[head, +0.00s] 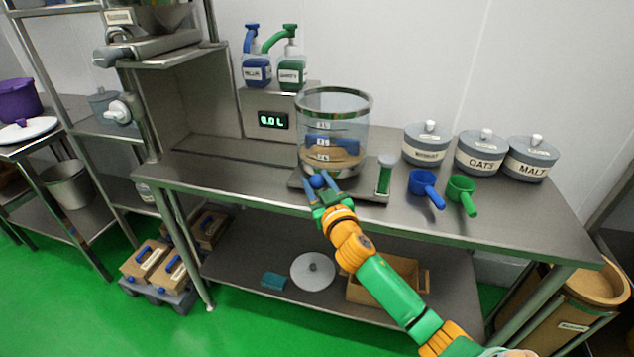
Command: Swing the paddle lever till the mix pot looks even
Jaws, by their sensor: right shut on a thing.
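The mix pot (347,107) is a clear vessel with level marks and a dark rim, standing on a steel base on the table. A tan-brown mass lies in its lower part, with blue paddle parts (320,139) in it. I cannot tell how even the mix is. The paddle lever's round blue knob (317,181) sticks out at the pot's front left. My right gripper (318,182) is shut on this knob, one blue finger on each side, and it hides most of the lever. My left gripper is not in view.
A green-filled tube (385,175) stands right of the pot. Blue (427,188) and green (461,194) scoops and lidded canisters (480,153) are further right. Two pump bottles (257,70) stand behind on a box with a "0.0 L" display (273,121). The table's left part is clear.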

